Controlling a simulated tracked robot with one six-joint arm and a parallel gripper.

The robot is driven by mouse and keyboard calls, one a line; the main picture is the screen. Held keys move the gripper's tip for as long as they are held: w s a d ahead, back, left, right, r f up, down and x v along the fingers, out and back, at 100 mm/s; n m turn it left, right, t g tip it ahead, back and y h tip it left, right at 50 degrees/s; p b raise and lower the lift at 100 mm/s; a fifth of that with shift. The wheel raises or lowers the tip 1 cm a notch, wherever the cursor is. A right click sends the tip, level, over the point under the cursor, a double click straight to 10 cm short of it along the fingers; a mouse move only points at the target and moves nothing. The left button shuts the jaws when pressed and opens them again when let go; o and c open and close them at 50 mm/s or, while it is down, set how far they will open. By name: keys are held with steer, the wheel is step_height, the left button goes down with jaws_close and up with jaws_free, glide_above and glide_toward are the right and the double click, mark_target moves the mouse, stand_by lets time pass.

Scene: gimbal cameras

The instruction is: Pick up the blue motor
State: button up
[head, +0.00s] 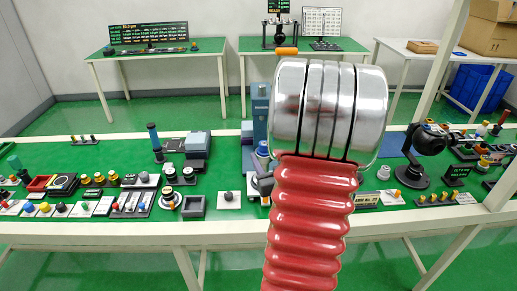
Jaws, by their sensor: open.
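I cannot make out for certain which thing is the blue motor. In the head view, a tall blue device (260,112) stands at the middle of the long green workbench (235,180), partly behind my arm. A small blue round part (262,149) shows just below it. A grey-blue block-shaped unit (196,147) stands further left. My red ribbed arm with its silver joint fills the centre right and hides the bench behind it. My gripper is not visible.
Small parts, trays and fixtures crowd the bench's front left. A black ring-shaped device (430,140) stands on the right among more parts. The bench's back left is mostly clear. Green tables (155,55) with displays stand behind, and a blue crate (472,85) is at right.

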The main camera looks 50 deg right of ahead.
mark_target(263, 141)
steer(key=shift+s+d+f+t+h, duration=0.15)
steer(key=shift+s+d, duration=0.1)
steer(key=shift+s, duration=0.3)
steer(key=shift+s+d+r+t+h, duration=0.15)
steer(key=shift+s+d, duration=0.1)
steer(key=shift+s, duration=0.25)
steer(key=shift+w+f, duration=0.1)
steer(key=x, duration=0.8)
steer(key=shift+w+d, duration=0.15)
steer(key=shift+d, duration=0.05)
steer(key=shift+f+x, duration=0.2)
steer(key=shift+x, duration=1.1)
steer(key=shift+f+x, duration=0.15)
steer(key=shift+x, duration=1.2)
steer(key=shift+d, duration=0.1)
steer(key=shift+c, duration=0.4)
